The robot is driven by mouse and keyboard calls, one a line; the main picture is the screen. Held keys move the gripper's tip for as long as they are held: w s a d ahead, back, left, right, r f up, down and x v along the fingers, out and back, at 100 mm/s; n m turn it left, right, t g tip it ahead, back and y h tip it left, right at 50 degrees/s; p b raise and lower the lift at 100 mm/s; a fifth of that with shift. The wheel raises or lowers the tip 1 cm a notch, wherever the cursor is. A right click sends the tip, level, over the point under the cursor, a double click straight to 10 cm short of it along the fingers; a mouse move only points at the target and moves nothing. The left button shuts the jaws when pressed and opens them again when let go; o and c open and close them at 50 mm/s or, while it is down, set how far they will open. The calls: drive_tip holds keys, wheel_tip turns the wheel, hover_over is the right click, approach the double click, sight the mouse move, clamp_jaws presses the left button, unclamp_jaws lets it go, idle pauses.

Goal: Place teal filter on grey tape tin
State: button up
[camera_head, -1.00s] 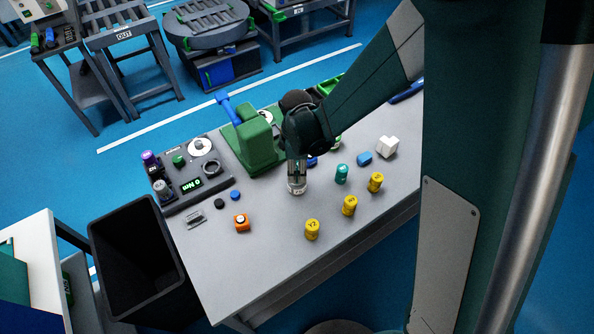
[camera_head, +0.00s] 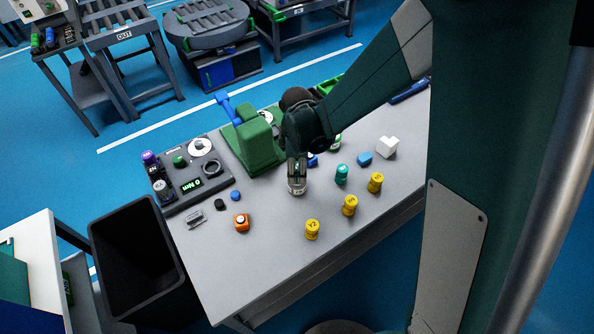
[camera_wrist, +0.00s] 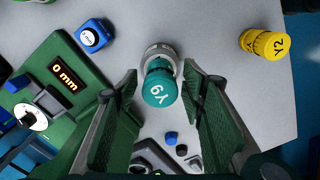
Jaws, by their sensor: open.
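A teal cylinder (camera_wrist: 160,87), marked "Y" and a digit, stands in the middle of the wrist view over the grey tin (camera_wrist: 161,52). It appears to rest on the tin; their contact is not clear. The tin also shows in the head view (camera_head: 297,188) under my gripper (camera_head: 297,173). In the wrist view my gripper (camera_wrist: 163,88) is open, with its green finger pads on either side of the teal cylinder and gaps between. A second teal cylinder (camera_head: 342,174) stands on the table just right of my gripper in the head view.
Several yellow cylinders (camera_head: 312,229) stand towards the table's front edge. A green press (camera_head: 258,142) stands left of my gripper.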

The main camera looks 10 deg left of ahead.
drive_tip(key=shift+r, duration=5.5)
drive_tip(key=shift+d+r, duration=0.3)
drive_tip(key=shift+d, duration=0.05)
drive_tip(key=s+d+r+m+t, duration=0.2)
drive_tip(key=s+d+r+m, duration=0.2)
drive_tip(key=d+r+m, duration=0.65)
drive_tip(key=s+d+r+m+t, duration=0.35)
drive_tip(key=d+r, duration=0.25)
drive_tip(key=d, duration=0.9)
drive_tip(key=s+d+r+m+t, duration=0.1)
drive_tip(key=s+d+m, duration=0.5)
drive_tip(key=s+d, duration=0.1)
drive_tip(key=shift+s+d+r+t, duration=0.2)
drive_tip(key=shift+d+t, duration=0.15)
drive_tip(key=shift+d, duration=0.35)
